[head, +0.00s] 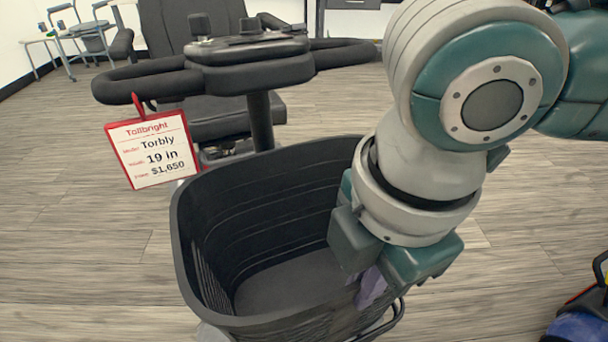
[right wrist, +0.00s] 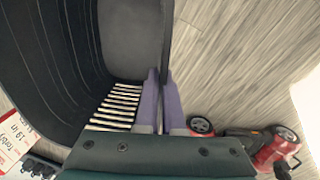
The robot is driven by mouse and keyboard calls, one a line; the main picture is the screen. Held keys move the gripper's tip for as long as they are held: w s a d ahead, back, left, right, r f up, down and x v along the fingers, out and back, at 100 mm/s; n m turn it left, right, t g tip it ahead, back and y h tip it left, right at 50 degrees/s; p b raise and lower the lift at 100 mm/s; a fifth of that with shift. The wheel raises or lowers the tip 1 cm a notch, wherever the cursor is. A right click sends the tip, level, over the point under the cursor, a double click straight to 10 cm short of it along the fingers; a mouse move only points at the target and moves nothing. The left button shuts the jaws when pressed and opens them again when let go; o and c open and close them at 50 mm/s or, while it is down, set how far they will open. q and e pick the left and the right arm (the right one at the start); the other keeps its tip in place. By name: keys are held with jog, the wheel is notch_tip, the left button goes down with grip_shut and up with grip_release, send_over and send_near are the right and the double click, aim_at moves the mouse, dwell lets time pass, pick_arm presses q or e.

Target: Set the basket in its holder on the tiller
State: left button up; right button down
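The black basket (head: 262,190) is open-topped and roughly upright, in front of the tiller (head: 252,62) with its looped black handlebar. It also shows at the left of the right wrist view (right wrist: 60,60). My right gripper (head: 372,288) is at the basket's right side. In the right wrist view its purple fingers (right wrist: 164,80) are closed on the basket's wall, one on each side. A black loop (head: 390,322) shows beside the basket's lower right; I cannot tell what it belongs to. The holder is not clearly visible, hidden behind or below the basket. My left gripper is not in view.
A red-edged price tag (head: 152,148) hangs from the handlebar's left side. The scooter's dark seat (head: 215,110) is behind the tiller. A blue and red scooter (head: 582,318) stands at lower right. The wooden floor (head: 520,215) between is clear.

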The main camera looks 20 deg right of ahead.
jog(key=shift+w+f, duration=0.1)
jog(key=shift+f, duration=0.15)
jog(key=c, duration=1)
grip_release()
jog(key=shift+o, duration=0.2)
